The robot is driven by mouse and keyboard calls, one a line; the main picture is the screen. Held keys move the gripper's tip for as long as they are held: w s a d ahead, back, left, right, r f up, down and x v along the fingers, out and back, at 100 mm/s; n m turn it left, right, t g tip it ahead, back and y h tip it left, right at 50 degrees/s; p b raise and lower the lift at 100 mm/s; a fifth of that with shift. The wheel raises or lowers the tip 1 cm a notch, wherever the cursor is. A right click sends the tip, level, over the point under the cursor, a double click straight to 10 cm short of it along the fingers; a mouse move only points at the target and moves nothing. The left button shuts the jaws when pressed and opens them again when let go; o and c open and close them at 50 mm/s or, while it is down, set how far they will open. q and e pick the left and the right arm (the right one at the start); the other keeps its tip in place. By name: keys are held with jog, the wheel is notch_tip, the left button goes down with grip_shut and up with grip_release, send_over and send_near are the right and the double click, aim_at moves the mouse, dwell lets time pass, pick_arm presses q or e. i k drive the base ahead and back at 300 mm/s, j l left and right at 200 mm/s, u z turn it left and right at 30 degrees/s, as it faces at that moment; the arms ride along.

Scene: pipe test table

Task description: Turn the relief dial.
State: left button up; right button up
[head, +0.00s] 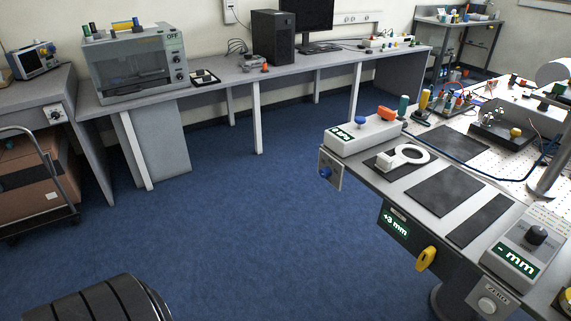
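Several knobs show on the table at the right, and I cannot tell which is the relief dial. A blue knob (325,172) sits on a small grey plate at the table's near left corner. A yellow handle (426,258) is on the front side, beside a display (396,224) reading "+3 mm". A black knob (536,236) tops a grey box (513,262) whose display reads "- mm". A round button (487,306) labelled "ZERO" is below it. Neither of my grippers is in view.
The test table (374,178) also carries a grey display box (362,136), a white ring piece (410,154) and dark mats (444,190). A long bench (225,84) with an oven-like box (138,65) lines the wall. A cart (40,190) stands left. Blue floor (240,220) is clear between.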

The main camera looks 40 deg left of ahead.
aim_at(326, 172)
jog(key=u, duration=1.05)
